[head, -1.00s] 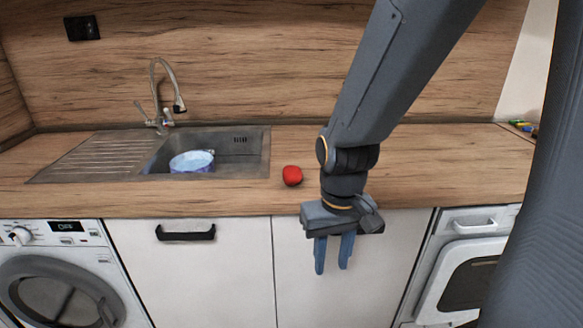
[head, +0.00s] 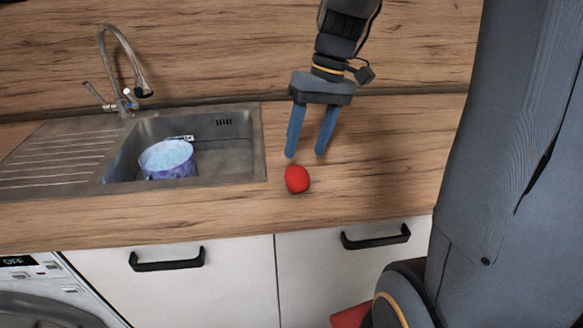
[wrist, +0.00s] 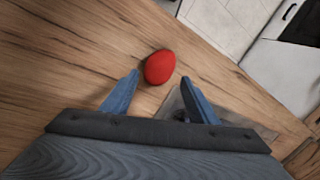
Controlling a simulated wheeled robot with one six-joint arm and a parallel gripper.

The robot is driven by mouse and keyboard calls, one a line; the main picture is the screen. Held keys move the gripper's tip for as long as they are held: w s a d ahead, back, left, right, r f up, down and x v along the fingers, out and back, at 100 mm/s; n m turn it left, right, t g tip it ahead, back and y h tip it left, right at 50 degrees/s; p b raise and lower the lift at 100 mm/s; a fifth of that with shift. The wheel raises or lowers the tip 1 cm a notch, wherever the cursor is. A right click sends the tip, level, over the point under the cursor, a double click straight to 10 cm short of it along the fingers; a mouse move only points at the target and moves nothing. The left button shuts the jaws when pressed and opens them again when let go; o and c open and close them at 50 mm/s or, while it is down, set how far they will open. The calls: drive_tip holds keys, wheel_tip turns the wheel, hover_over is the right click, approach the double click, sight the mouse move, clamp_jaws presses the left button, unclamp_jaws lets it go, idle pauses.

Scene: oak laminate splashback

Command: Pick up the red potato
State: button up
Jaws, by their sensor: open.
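The red potato (head: 297,179) lies on the wooden worktop just right of the sink. My gripper (head: 305,155) is above the worktop, fingers pointing down, open and empty. In the head view its fingertips appear just above the potato in the picture. In the wrist view the potato (wrist: 159,67) shows beyond the tips of the two blue fingers (wrist: 160,80), roughly between them. It does not touch them as far as I can see.
The metal sink (head: 258,150) holds a blue-purple pot (head: 167,160). A curved tap (head: 122,70) stands behind it. The worktop (head: 400,150) right of the potato is clear. Cabinet doors with black handles (head: 376,237) are below the front edge.

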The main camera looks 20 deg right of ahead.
sight(299, 170)
drive_tip(key=p+x, duration=0.1)
drive_tip(key=x, duration=0.6)
drive_tip(key=shift+w+f, duration=0.2)
drive_tip(key=shift+f, duration=0.05)
drive_tip(key=c, duration=0.9)
